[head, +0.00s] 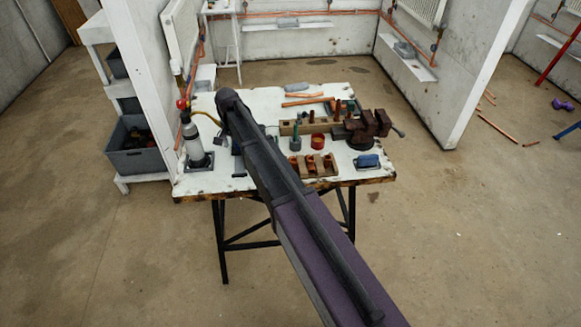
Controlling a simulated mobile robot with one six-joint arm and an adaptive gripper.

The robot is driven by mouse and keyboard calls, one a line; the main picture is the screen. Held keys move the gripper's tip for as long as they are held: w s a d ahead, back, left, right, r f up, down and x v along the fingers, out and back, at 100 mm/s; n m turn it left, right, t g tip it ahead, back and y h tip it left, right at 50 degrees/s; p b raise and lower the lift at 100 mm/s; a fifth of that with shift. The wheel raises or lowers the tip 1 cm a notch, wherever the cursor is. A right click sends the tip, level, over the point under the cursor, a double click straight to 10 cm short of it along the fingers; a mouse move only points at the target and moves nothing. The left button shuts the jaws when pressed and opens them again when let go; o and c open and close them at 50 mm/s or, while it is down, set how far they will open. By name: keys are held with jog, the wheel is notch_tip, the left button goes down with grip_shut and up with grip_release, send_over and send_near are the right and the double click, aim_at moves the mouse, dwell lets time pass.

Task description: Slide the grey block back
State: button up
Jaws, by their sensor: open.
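A light grey block-like thing (297,87) lies at the far edge of the white workbench (217,181); it is small, and I cannot tell if it is the task's grey block. My arm crosses the bench from the lower right and bends down at its far end. My gripper (239,165) shows only in part, low over the left-middle of the bench, behind my arm. It is open, and I see nothing held in it. It is well apart from the light grey thing. My arm hides a strip of the bench.
A blowtorch (194,145) stands at the bench's left. Copper pipes (308,101) lie behind. Shelving with a grey bin (139,158) stands left.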

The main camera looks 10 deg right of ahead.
jog(key=shift+r+p, duration=3.25)
jog(key=shift+r, duration=0.3)
jog(key=s+d+f+n+b, duration=0.1)
jog(key=s+d+f+b, duration=0.2)
jog(key=s+d, duration=0.5)
jog(key=s+d+f+n+b, duration=0.2)
jog(key=s+d+f+b, duration=0.1)
jog(key=s+d, duration=0.5)
jog(key=shift+s+d+f+b, duration=0.3)
jog(key=shift+d, duration=0.25)
jog(key=shift+w, duration=0.1)
